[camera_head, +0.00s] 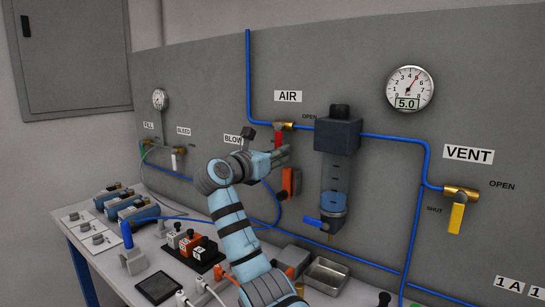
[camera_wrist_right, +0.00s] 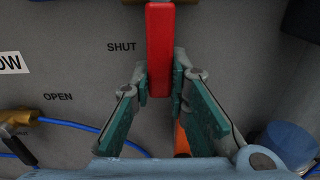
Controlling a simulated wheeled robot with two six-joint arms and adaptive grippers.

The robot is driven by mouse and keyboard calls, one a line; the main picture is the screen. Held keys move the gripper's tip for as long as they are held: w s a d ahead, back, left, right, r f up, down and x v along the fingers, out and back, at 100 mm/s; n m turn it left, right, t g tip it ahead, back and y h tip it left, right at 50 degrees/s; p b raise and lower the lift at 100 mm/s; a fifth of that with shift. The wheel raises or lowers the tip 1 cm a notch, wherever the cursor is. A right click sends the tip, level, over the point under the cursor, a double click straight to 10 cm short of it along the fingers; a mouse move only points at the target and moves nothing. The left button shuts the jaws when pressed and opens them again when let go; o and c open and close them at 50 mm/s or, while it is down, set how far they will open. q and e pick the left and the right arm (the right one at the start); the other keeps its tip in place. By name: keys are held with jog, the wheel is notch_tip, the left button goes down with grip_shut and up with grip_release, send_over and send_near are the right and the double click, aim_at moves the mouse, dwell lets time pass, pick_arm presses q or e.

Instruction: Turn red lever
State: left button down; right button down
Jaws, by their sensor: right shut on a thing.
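The red lever (camera_head: 277,136) hangs straight down from a brass valve (camera_head: 283,125) on the blue line below the AIR sign. In the right wrist view the red lever (camera_wrist_right: 160,50) points down beside the word SHUT. My right gripper (camera_head: 283,156) reaches up to the lever from below. In the wrist view its green-padded fingers (camera_wrist_right: 161,85) stand on both sides of the lever's lower end and are shut on it. In the head view the lever's lower end is partly hidden by my gripper. My left gripper is not in view.
A dark filter unit with a clear bowl (camera_head: 335,170) is close to the right of my gripper. An orange-handled part (camera_head: 291,181) is just below it. A gauge (camera_head: 410,88) reads 5.0. A yellow lever (camera_head: 456,218) is farther right. Blocks and a tray (camera_head: 327,275) occupy the bench.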

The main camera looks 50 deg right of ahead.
jog(key=shift+r, duration=0.3)
jog(key=c, duration=1.5)
grip_release()
jog(key=shift+f, duration=0.15)
jog(key=a, duration=1.2)
jog(key=shift+s, duration=0.25)
jog(key=d, duration=1.2)
jog(key=shift+w+f, duration=0.1)
jog(key=shift+w, duration=0.15)
